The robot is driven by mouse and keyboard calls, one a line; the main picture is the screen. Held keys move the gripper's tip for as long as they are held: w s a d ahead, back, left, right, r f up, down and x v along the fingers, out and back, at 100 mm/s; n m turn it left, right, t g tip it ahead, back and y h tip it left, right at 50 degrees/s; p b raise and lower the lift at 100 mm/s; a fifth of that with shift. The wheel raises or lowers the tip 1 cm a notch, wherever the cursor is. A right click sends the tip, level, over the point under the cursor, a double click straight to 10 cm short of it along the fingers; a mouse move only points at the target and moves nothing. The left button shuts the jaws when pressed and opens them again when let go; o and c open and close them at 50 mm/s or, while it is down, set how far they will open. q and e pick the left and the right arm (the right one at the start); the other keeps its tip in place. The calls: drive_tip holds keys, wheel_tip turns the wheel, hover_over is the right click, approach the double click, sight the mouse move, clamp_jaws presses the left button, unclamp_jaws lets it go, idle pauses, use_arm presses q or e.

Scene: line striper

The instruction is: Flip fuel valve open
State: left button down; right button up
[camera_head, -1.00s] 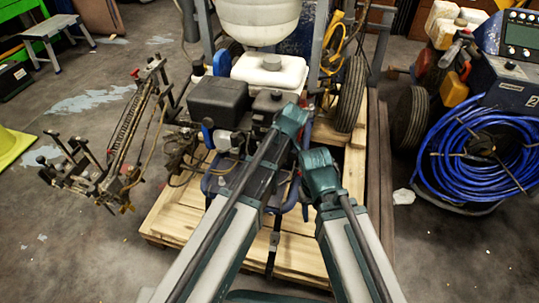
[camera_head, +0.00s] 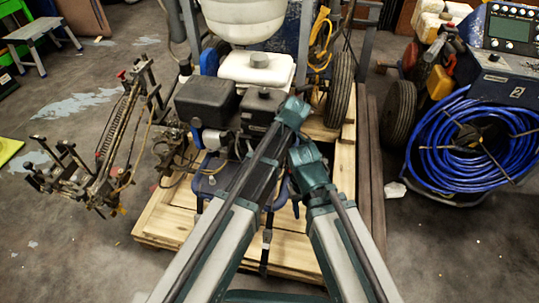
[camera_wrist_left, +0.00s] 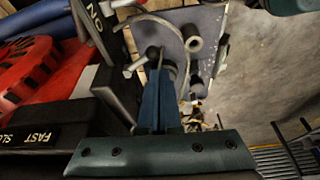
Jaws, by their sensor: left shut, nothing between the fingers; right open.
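The line striper's engine, with its white tank (camera_head: 257,69) and black box-shaped cover (camera_head: 206,100), stands on the pallet in the head view. I cannot tell for sure which part is the fuel valve. My left gripper (camera_wrist_left: 158,75) is shut and empty, its blue fingertips close to a dark round knob (camera_wrist_left: 153,52); contact is unclear. My right gripper (camera_head: 297,203) is small and partly hidden behind its arm, open, in front of the engine.
The wooden pallet (camera_head: 165,222) lies under the machine. A blue hose reel (camera_head: 440,150) is at right, beside a black wheel (camera_head: 398,112). A metal frame with a spring (camera_head: 118,135) is at left. A red cover (camera_wrist_left: 30,65) and "FAST SLOW" plate (camera_wrist_left: 35,138) crowd the left wrist view.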

use_arm(q)
drive_tip(key=shift+s+d, duration=0.5)
drive_tip(key=shift+s, duration=0.1)
drive_tip(key=shift+r, duration=0.1)
